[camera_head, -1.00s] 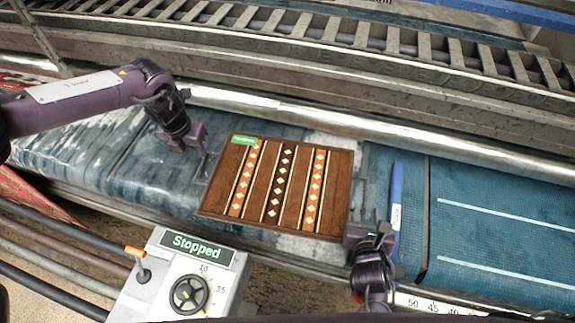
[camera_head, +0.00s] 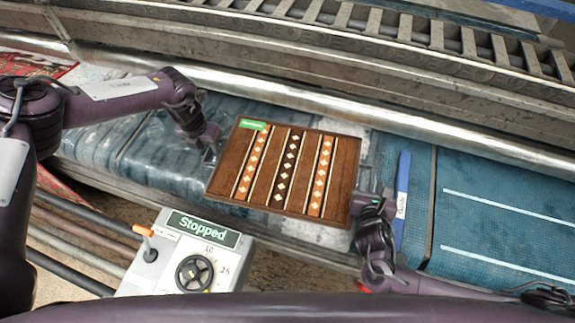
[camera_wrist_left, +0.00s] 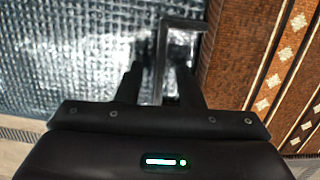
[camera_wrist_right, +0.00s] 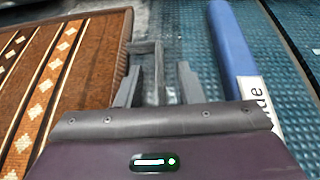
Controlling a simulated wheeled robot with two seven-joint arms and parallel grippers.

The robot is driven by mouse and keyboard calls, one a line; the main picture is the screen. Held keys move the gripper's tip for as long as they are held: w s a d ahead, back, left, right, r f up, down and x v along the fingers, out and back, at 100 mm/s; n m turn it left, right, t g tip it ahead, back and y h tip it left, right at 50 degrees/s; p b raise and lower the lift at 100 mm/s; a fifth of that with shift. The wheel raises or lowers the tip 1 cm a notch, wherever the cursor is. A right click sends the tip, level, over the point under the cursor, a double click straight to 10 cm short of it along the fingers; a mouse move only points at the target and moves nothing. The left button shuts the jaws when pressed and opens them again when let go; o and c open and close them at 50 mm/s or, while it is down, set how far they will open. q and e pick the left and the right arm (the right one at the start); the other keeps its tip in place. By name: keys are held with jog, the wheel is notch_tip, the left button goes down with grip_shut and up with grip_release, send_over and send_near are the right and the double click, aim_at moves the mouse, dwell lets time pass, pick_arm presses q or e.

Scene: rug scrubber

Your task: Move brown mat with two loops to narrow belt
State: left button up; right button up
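The brown mat (camera_head: 230,169) has orange and dark diamond stripes and a green label. It lies flat on a wet blue-grey surface. My left gripper (camera_head: 210,150) is at its left end, open. In the left wrist view a grey loop (camera_wrist_left: 185,24) sticks out from the mat's edge, with one bar between the open fingers (camera_wrist_left: 158,74). My right gripper (camera_head: 373,200) is at the mat's right end. In the right wrist view its open fingers (camera_wrist_right: 158,80) stand either side of another grey loop (camera_wrist_right: 143,47).
A blue guide bar (camera_head: 402,190) lies just right of my right gripper. Beyond it is a blue belt with white lines (camera_head: 500,190). A control box reading "Stopped" (camera_head: 203,228) stands in front. A metal roller and slatted conveyor (camera_head: 380,22) run behind.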

pick_arm(q)
jog(key=shift+f, duration=0.25)
pick_arm(e)
jog(key=shift+w+f, duration=0.1)
jog(key=shift+w, duration=0.15)
pick_arm(q)
grip_shut()
pick_arm(e)
grip_shut()
